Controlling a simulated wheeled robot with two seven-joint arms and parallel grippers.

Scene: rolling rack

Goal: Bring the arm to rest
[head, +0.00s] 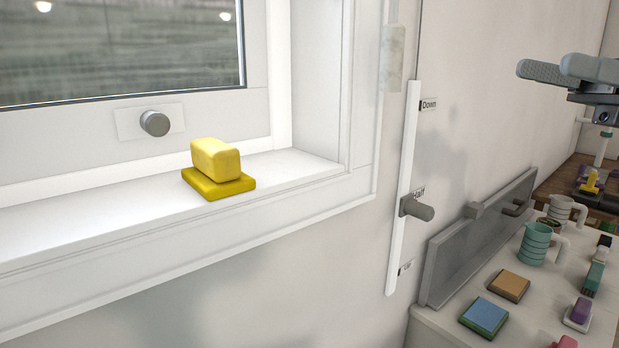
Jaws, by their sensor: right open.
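My right gripper (553,69) shows at the upper right in the head view. Its two grey fingers point left, and it is open with nothing between them. It hangs in the air above the white surface with the mugs, apart from everything. My left gripper is not in view.
A yellow block (216,160) sits on a yellow base (218,187) on the white window sill (100,211). A slider with a grey knob (417,208) is on the wall, near the label Half. A rolling rack top holds a teal mug (535,244), blocks (484,317) and small items.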

